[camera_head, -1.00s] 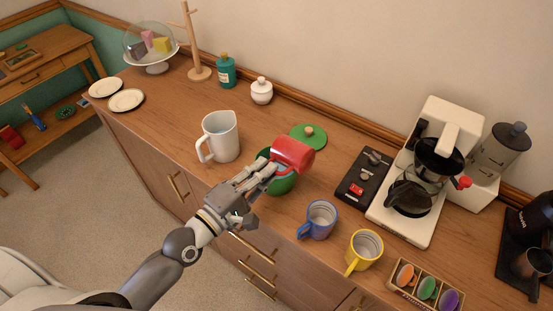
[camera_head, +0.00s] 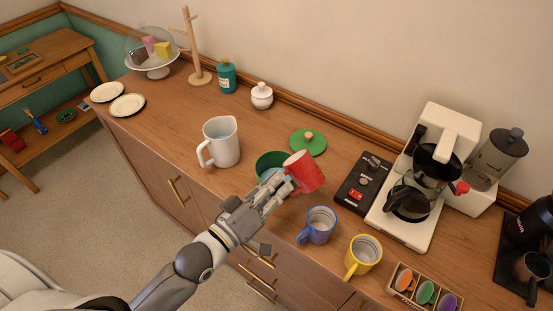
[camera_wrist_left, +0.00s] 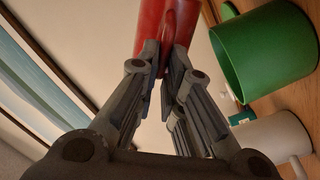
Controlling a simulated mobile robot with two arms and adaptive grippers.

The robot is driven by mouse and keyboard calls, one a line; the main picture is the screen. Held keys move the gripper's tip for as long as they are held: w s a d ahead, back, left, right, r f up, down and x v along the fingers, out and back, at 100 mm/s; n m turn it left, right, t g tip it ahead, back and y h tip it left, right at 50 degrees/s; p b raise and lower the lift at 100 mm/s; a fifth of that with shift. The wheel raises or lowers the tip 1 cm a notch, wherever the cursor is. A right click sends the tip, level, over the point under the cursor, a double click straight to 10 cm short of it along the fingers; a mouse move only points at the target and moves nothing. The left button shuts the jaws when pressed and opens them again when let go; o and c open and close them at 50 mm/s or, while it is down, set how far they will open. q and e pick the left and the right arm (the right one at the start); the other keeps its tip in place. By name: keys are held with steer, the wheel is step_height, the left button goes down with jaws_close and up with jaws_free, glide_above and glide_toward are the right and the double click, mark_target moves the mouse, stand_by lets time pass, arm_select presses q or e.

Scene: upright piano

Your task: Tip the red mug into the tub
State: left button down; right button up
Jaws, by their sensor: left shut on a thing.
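The red mug (camera_head: 309,173) is held tilted beside the right rim of the green tub (camera_head: 268,158), above the counter, with its mouth toward the upper left. My left gripper (camera_head: 284,186) is shut on the mug's handle. In the left wrist view, the fingers (camera_wrist_left: 166,72) close around the red handle (camera_wrist_left: 178,28), and the mug's body (camera_wrist_left: 150,22) shows behind it. The green tub also shows there (camera_wrist_left: 262,55), to the right of the mug and apart from it. Something pale blue shows inside the tub, partly hidden by my gripper. My right gripper is out of view.
A white pitcher (camera_head: 224,143) stands left of the tub; a green lid (camera_head: 308,143) lies behind it. Blue (camera_head: 319,226) and yellow (camera_head: 363,255) mugs stand in front to the right. A black tray (camera_head: 362,184) and coffee maker (camera_head: 428,180) are farther right.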

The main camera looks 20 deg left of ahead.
arm_select(q)
steer(key=s+d+r+m+p, duration=0.2)
steer(key=d+r+m+p, duration=0.4)
steer(key=m+p, duration=0.3)
steer(key=p, duration=0.2)
steer(key=shift+s+r+p, duration=0.35)
steer(key=shift+r+p, duration=0.05)
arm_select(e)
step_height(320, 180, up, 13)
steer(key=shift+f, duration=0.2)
